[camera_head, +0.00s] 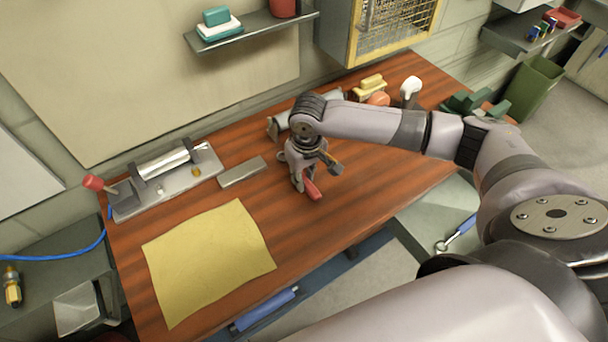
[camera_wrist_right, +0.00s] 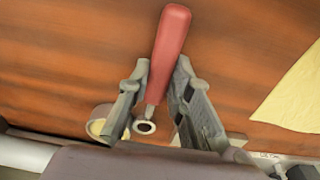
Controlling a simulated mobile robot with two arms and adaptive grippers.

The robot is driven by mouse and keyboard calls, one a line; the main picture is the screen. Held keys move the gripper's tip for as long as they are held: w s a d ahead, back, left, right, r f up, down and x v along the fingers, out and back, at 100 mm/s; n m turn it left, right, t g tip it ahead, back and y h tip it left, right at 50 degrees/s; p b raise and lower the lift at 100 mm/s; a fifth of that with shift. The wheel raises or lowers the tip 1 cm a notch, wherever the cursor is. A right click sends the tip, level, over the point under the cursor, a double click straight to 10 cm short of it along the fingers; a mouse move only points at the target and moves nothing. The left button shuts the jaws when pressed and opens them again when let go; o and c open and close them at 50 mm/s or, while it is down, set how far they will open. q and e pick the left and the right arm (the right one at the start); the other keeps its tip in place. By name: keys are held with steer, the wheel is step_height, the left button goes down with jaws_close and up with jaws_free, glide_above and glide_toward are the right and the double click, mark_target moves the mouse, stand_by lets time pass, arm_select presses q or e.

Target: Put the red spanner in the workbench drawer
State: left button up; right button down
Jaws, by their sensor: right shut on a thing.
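The red spanner (camera_head: 313,189) is in my right gripper (camera_head: 304,182), over the middle of the wooden workbench (camera_head: 370,200). I cannot tell whether the spanner touches the bench top. A blue bar handle (camera_head: 265,309) shows below the bench's front edge, seemingly on a drawer front. The drawer's inside is not clearly visible. My left gripper is not in view.
A yellow cloth (camera_head: 208,262) lies left of my right gripper, near a grey block (camera_head: 242,171) and a metal fixture (camera_head: 168,180). A roll of tape (camera_wrist_right: 97,127) shows in the wrist view. A blue-handled tool (camera_head: 457,233) lies on a grey surface lower right. The bench's front right is clear.

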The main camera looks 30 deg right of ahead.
steer(key=c, duration=1.8)
jaws_free()
steer(key=shift+f, duration=0.1)
steer(key=shift+c, duration=0.2)
steer(key=o, duration=0.4)
